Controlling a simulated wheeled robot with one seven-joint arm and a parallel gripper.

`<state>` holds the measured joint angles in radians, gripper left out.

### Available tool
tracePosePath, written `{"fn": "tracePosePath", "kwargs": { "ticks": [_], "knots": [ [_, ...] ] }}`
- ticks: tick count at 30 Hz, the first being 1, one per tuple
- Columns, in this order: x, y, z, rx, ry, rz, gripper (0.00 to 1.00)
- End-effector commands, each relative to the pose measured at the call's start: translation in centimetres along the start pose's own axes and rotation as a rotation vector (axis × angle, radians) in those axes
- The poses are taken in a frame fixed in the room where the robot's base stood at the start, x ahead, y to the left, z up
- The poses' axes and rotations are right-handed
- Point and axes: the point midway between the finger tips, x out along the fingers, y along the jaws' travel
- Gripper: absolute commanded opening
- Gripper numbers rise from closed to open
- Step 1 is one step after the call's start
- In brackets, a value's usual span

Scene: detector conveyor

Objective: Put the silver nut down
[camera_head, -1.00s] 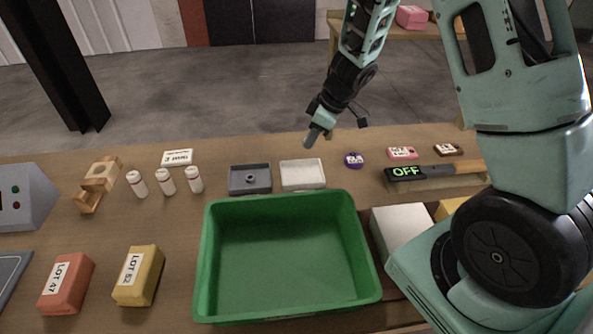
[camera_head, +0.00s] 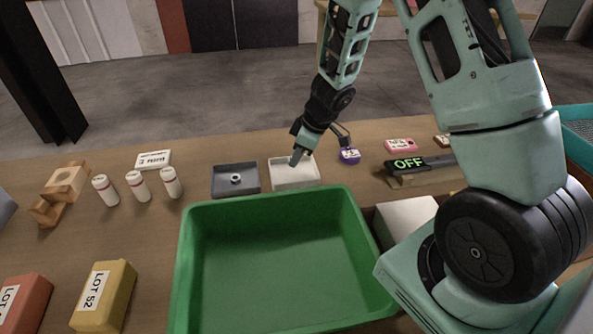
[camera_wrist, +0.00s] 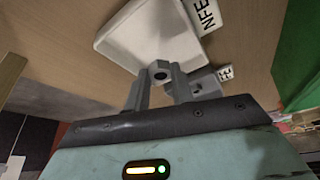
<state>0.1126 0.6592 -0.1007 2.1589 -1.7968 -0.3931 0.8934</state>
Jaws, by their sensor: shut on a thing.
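The silver nut (camera_wrist: 161,72) shows in the wrist view as a small grey piece with a dark hole, pinched between my fingertips. My gripper (camera_wrist: 160,80) is shut on it. In the head view my gripper (camera_head: 298,157) points down over the white tray (camera_head: 294,182), near its back edge; the nut cannot be made out there. The white tray (camera_wrist: 130,25) lies just beyond the fingertips in the wrist view and looks empty. I cannot tell whether the nut touches it.
A grey tray (camera_head: 222,192) with a small ring-shaped piece (camera_head: 236,179) stands left of the white tray. A large green bin (camera_head: 188,262) is in front. A purple round object (camera_head: 349,156) and a box showing OFF (camera_head: 409,163) are to the right.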

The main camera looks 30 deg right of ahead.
Motion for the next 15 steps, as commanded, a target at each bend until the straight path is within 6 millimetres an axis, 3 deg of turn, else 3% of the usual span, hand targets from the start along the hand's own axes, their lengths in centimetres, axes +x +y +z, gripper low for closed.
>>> {"fn": "tracePosePath", "kwargs": {
  "ticks": [9,15],
  "knots": [
    [3.5,0.0,1.5,0.002,0.0,0.0,0.0],
    [3.5,0.0,1.4,0.0,0.001,0.001,0.0]
  ]
}}
